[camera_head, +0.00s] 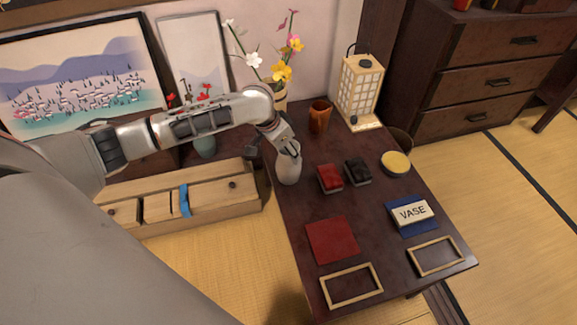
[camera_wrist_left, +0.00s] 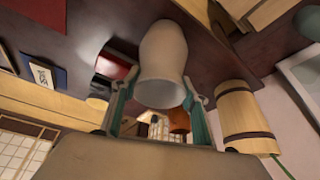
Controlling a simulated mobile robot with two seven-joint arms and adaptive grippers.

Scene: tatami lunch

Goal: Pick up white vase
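The white vase (camera_head: 288,168) stands upright near the left edge of the dark table, a small pale vase with a narrower neck. My left gripper (camera_head: 289,148) is at its top, coming from above and behind. In the left wrist view the vase (camera_wrist_left: 163,60) sits between the two fingers of the left gripper (camera_wrist_left: 161,95), which appear to touch it on both sides. Whether its base is clear of the table cannot be told. The blue mat (camera_head: 400,229) carries a block labelled VASE (camera_head: 412,212). My right gripper is not in view.
Red (camera_head: 330,178) and black (camera_head: 357,171) blocks stand just right of the vase. An orange-brown cup (camera_head: 320,116), a lantern (camera_head: 361,92) and a flower pot (camera_head: 279,98) are behind. A yellow-topped round container (camera_head: 395,163) is at right. The table front holds a red mat (camera_head: 332,240) and frames (camera_head: 351,286).

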